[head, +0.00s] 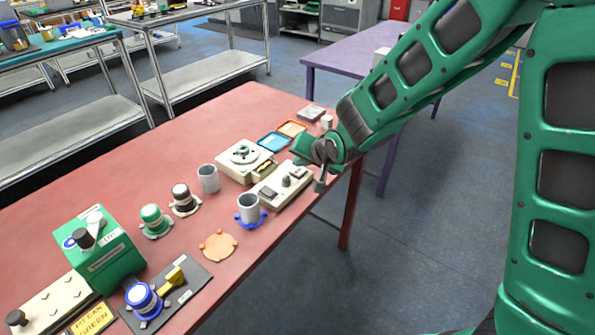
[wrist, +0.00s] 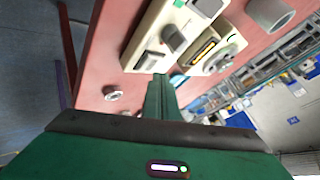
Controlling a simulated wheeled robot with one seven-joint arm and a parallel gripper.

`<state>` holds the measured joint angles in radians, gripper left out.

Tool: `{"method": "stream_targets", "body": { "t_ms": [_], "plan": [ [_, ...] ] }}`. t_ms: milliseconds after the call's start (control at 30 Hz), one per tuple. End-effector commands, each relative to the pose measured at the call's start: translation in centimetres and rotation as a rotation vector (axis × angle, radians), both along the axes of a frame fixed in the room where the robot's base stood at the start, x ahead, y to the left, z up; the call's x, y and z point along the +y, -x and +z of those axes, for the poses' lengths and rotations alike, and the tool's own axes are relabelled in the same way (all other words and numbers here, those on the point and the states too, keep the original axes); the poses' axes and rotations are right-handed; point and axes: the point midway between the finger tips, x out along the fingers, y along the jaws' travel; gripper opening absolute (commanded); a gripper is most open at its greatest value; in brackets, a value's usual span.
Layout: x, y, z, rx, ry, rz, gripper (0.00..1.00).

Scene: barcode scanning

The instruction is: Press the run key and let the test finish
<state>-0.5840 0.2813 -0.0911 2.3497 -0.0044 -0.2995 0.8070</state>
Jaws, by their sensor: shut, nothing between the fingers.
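A beige control panel (head: 267,197) lies on the red table near its right edge. It carries dark keys and a knob; no run key label is readable. In the wrist view the panel (wrist: 138,48) shows a dark key (wrist: 174,38) and a grey key (wrist: 150,62) at its near end. A beige machine with a round top (head: 233,172) stands behind the panel; the wrist view shows a yellow-lit strip (wrist: 203,51) on it. My gripper (wrist: 160,78) is shut and empty, its tips appearing beside the grey key. I cannot tell whether they touch the panel.
Grey cups (head: 208,180) (head: 249,208) stand left of and in front of the panel. Blue (head: 273,142) and orange (head: 292,129) trays lie behind. Several bottles and a green box (head: 105,257) stand at the left. The red table's (head: 190,135) back left is clear.

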Motion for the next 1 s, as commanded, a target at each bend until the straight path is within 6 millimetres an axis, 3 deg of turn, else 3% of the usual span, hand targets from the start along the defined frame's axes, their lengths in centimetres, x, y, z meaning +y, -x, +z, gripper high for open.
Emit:
{"method": "stream_targets", "body": {
  "t_ms": [1000],
  "plan": [
    [0.07, 0.14, -0.96, 0.001, 0.000, 0.001, 0.00]
  ]
}}
